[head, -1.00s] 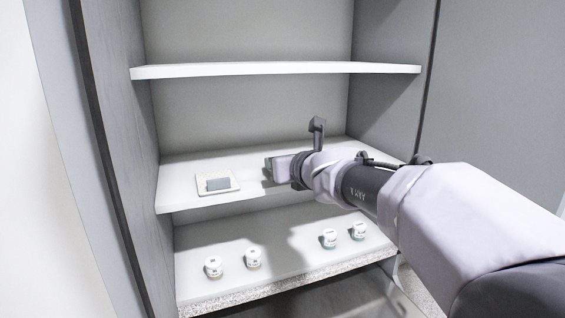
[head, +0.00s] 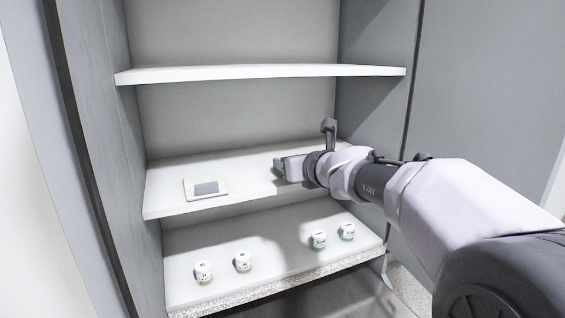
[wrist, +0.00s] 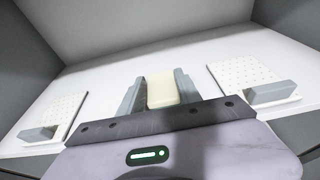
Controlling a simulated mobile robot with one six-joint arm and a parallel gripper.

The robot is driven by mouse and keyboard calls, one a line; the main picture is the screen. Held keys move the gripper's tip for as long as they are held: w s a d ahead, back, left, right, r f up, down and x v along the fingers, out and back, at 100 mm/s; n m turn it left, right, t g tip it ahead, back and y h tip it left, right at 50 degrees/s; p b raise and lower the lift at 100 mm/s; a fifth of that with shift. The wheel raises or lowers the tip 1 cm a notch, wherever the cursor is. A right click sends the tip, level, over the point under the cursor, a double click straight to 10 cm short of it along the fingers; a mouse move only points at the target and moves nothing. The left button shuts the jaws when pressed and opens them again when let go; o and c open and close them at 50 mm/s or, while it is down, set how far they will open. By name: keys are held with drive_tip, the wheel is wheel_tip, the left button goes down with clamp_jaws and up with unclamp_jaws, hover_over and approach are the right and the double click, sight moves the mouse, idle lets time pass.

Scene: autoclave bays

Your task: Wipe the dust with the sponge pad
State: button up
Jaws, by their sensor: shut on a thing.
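My gripper (head: 279,168) is over the middle shelf (head: 160,200), to the right of a white tray. In the wrist view its two grey fingers (wrist: 158,92) are shut on a pale cream block, the sponge pad (wrist: 162,88), which sits between them. The pad is close to the white shelf surface; I cannot tell whether it touches. In the head view the pad is mostly hidden by the gripper. I cannot make out dust on the shelf in either view.
A white tray (head: 191,191) with a grey block (head: 206,188) lies left on the middle shelf. The wrist view shows two perforated white trays, left (wrist: 62,110) and right (wrist: 235,75). An upper shelf (head: 260,73) is above. Several small jars (head: 203,271) stand on the lower shelf.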

drive_tip(key=shift+w+d, duration=0.15)
drive_tip(key=shift+d, duration=0.25)
drive_tip(key=shift+w+d+p, duration=0.15)
drive_tip(key=shift+w+d, duration=0.15)
drive_tip(key=shift+d, duration=0.4)
drive_tip(key=shift+w+d+p, duration=0.15)
drive_tip(key=shift+w+d, duration=0.15)
drive_tip(key=shift+d, duration=0.4)
drive_tip(key=shift+s+f, duration=0.1)
drive_tip(key=shift+s, duration=0.05)
drive_tip(key=shift+s+d+b, duration=0.2)
drive_tip(key=shift+s+b, duration=0.05)
drive_tip(key=shift+s, duration=0.2)
drive_tip(key=shift+s+d+b, duration=0.2)
drive_tip(key=shift+s, duration=0.45)
